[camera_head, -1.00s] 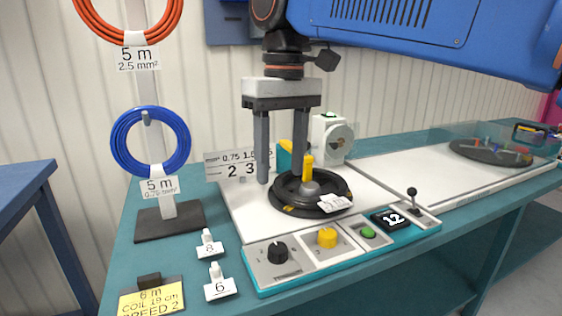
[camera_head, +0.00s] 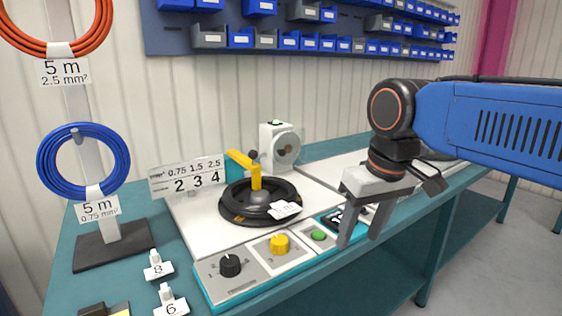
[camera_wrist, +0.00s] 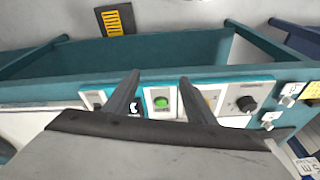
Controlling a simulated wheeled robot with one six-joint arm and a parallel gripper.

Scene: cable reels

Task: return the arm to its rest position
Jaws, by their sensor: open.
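My gripper (camera_head: 357,218) hangs over the right front of the bench in the head view, in front of the control panel's right end. Its two fingers are apart with nothing between them. In the wrist view the fingers (camera_wrist: 155,95) point toward the panel, with the green button (camera_wrist: 161,102) seen between them. The black reel (camera_head: 262,203) with its yellow crank handle (camera_head: 245,165) sits on the white board, clear of my gripper. My gripper hides part of the panel's display (camera_head: 333,219) and the area beside it.
The teal bench (camera_head: 150,243) carries a panel with a black knob (camera_head: 230,265) and yellow knob (camera_head: 279,244). A stand at left holds a blue cable coil (camera_head: 83,161) and an orange coil (camera_head: 60,47). Blue bins (camera_head: 240,40) line the wall. Free floor lies at right.

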